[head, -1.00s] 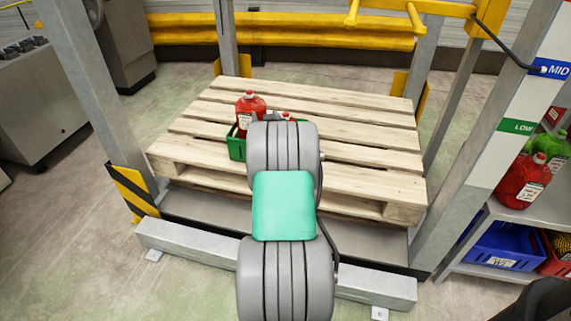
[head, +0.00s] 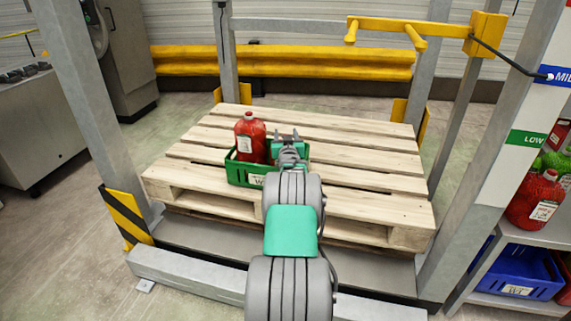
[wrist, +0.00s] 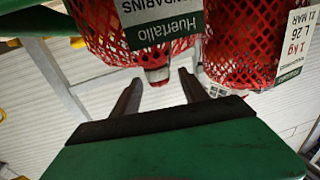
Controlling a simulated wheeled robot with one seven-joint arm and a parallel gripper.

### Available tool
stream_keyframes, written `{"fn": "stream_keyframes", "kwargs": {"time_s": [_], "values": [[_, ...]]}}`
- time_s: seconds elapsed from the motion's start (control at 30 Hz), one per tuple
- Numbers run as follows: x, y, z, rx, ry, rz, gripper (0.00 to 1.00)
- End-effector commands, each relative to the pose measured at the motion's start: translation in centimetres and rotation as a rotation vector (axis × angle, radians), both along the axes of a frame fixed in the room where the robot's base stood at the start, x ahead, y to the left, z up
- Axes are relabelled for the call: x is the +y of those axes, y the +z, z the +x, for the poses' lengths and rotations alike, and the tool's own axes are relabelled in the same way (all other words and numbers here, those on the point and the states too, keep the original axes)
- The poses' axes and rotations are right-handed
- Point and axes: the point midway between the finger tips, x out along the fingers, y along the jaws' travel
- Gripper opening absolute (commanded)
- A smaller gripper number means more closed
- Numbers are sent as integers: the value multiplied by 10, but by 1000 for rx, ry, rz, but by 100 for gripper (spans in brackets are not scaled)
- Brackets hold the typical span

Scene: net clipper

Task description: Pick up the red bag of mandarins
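A red net bag of mandarins (head: 250,142) with a white label stands upright in a green crate (head: 240,174) on the pallet. My gripper (head: 288,137) is over the right part of the crate, beside this bag. In the wrist view, a red net bag labelled mandarins (wrist: 115,18) is at the top, and another red net bag (wrist: 236,50) is at the right. My gripper's two fingers (wrist: 160,82) are apart there. The first bag's narrow end appears in the gap between the fingertips; I cannot tell whether they touch it. In the head view my arm hides any second bag.
The wooden pallet (head: 365,146) is clear around the crate. Grey posts (head: 75,110) stand on both sides, with a yellow bar (head: 385,24) at upper right. A shelf at the right holds more red bags (head: 533,202) and a blue crate (head: 515,268).

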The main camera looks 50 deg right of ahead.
Motion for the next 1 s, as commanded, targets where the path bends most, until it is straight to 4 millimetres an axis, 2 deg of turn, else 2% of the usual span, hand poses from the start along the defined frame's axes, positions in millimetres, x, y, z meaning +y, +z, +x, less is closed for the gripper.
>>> {"fn": "stream_keyframes", "kwargs": {"time_s": [0.07, 0.6, 1.0], "values": [[0, 0, 0, 0, 0, 0, 44], [0, -1, 0, 1, 0, 1, 0], [0, -1, -1, 1, -1, 1, 0]]}}
